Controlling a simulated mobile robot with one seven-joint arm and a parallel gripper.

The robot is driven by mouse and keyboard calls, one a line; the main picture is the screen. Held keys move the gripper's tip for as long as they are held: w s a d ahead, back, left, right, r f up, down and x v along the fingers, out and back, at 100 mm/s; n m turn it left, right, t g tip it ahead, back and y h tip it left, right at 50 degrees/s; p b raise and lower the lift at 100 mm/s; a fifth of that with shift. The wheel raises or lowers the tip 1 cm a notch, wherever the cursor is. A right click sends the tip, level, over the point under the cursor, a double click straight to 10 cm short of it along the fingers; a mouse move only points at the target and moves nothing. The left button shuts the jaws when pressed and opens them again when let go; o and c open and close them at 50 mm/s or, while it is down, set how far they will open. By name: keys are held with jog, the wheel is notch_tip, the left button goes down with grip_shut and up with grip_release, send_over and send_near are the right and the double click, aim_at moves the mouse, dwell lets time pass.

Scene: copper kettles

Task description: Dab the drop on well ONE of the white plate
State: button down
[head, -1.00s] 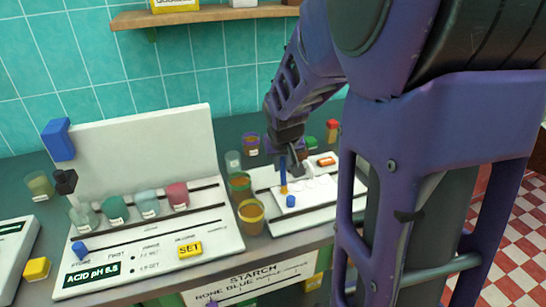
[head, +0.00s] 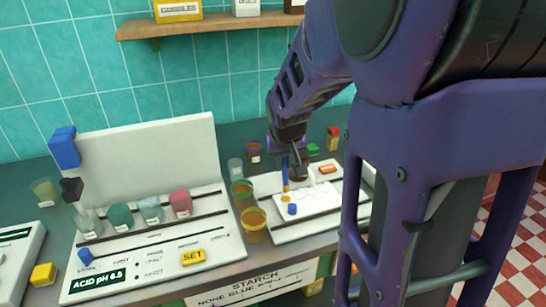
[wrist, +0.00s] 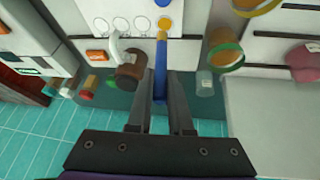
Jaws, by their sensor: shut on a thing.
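My gripper (wrist: 160,105) is shut on a slim blue stick (wrist: 160,72), which has an orange-yellow tip. In the head view the stick (head: 285,175) hangs nearly upright from my gripper over the left part of the white plate (head: 318,197). The plate also shows at the top of the wrist view (wrist: 110,10), with a row of round wells. The stick's tip is over or at the well at the row's right end in that view. I cannot tell whether it touches. Well numbers are not readable.
A blue knob (head: 292,209) is just in front of the stick. Amber cups (head: 253,225) stand close left of the plate. A brown pot (wrist: 130,70) is beside my gripper. The board with several coloured cups and a yellow SET button (head: 193,257) is further left.

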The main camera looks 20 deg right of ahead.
jog(key=shift+r+p, duration=1.25)
jog(key=shift+r, duration=0.85)
